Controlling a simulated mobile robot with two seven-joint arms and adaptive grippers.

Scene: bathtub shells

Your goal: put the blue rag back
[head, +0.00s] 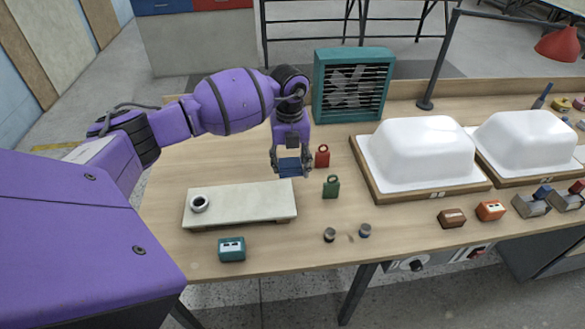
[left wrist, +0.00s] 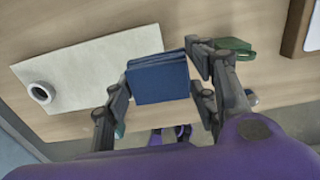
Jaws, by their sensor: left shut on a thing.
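The blue rag (head: 290,166) is a folded dark blue pad between the fingers of my left gripper (head: 291,168). In the left wrist view the rag (left wrist: 158,78) sits between the two fingers of the left gripper (left wrist: 160,85), which is shut on it. The gripper points down near the back right end of a pale flat board (head: 245,207). In the left wrist view the board (left wrist: 85,70) lies left of the rag. Whether the rag touches the table is hard to tell. My right gripper is in neither view.
A white ring (head: 199,204) sits on the board's left end. A teal fan (head: 352,84) is behind. White tub shells (head: 418,150) fill the right.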

